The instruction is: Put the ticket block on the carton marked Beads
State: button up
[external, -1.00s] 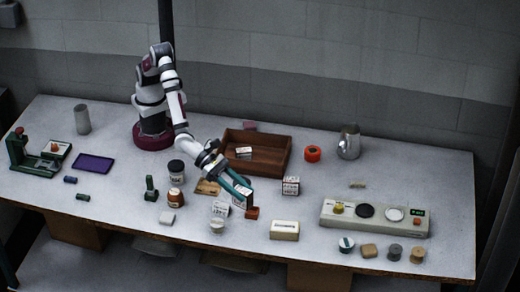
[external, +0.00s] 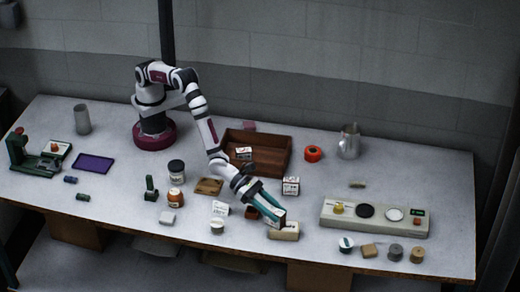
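My gripper (external: 274,214), with teal fingers, is low over the front middle of the table. A small block with a pale face (external: 281,215) shows between the fingertips and looks like the ticket block; the fingers partly cover it. Directly below is a cream, low carton (external: 290,234), its upper part and label hidden by the gripper and block. I cannot tell whether the block touches this carton. Another white printed carton (external: 291,186) stands behind to the right. The lettering is too small to read, so I cannot tell which is marked Beads.
A small brown block (external: 252,212) and a white printed card or block (external: 221,209) stand left of the gripper. A wooden tray (external: 272,164) is behind. A grey panel with discs (external: 340,221) lies right. Jars (external: 176,195) stand left.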

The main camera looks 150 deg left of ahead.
jog(key=o, duration=0.4)
